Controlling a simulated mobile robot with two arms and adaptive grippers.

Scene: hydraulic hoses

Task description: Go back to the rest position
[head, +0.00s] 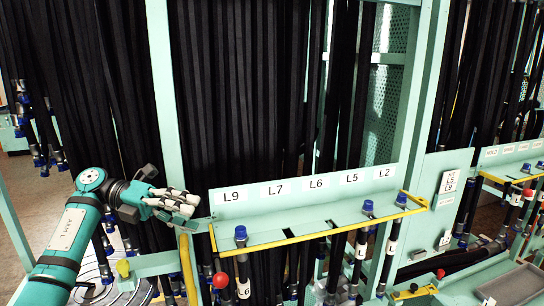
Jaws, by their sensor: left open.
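My left arm comes in from the lower left in the head view, and its left gripper (188,203) is open. The gripper is beside the left end of the labelled shelf (300,222) and points to the right. I cannot tell whether it touches the shelf. Nothing shows between its fingers. My right gripper is out of view.
The shelf carries labels L9, L7, L6, L5 and L2 and has a yellow rail (325,233). Blue-capped hose ends (240,233) stand in it. Black hoses (240,90) hang behind, between green posts (166,90). A grey tray (510,285) is at the lower right.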

